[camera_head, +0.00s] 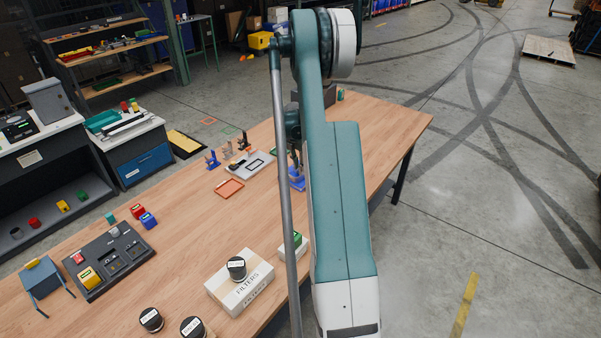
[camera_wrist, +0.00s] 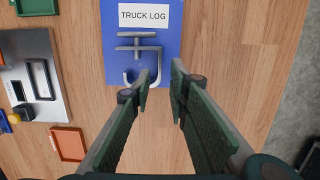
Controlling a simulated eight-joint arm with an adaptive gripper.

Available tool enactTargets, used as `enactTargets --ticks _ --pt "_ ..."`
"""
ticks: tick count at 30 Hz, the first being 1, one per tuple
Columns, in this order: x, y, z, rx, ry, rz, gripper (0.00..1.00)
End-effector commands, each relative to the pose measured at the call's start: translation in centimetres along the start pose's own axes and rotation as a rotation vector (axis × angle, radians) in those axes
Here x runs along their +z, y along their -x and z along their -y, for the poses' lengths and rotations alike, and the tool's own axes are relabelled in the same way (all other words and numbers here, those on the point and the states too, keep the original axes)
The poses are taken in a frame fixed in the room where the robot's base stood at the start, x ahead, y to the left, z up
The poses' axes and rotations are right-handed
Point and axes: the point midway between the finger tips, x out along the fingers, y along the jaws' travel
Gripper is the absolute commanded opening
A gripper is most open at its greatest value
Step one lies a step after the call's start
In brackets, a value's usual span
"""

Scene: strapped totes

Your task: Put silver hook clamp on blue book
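The blue book (camera_wrist: 172,17), labelled "TRUCK LOG", lies flat on the wooden table at the top of the wrist view. In the head view a blue patch (camera_head: 297,184) shows partly behind my arm; it looks like the same book. The silver hook clamp (camera_wrist: 138,48) appears to lie on the book, below the label, with its hook toward me. My gripper (camera_wrist: 161,80) is open, with a clear gap between its fingers. Its left fingertip is close to the clamp's hook; I cannot tell if they touch. Nothing is gripped. In the head view my arm hides the clamp.
Left of the book are a grey plate with a black frame (camera_wrist: 52,88) and an orange tray (camera_wrist: 69,144). A filters box (camera_head: 232,289) and a dark panel (camera_head: 109,262) stand on the near table. Bare wood surrounds the book's near side.

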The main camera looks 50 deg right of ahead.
Motion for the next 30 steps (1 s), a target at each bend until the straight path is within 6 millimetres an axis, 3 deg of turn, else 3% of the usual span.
enactTargets --ticks 13,30 --pt "0.0 5.1 0.0 0.000 0.000 0.000 0.18" --pt "0.0 5.9 0.0 0.000 0.000 0.000 0.18"
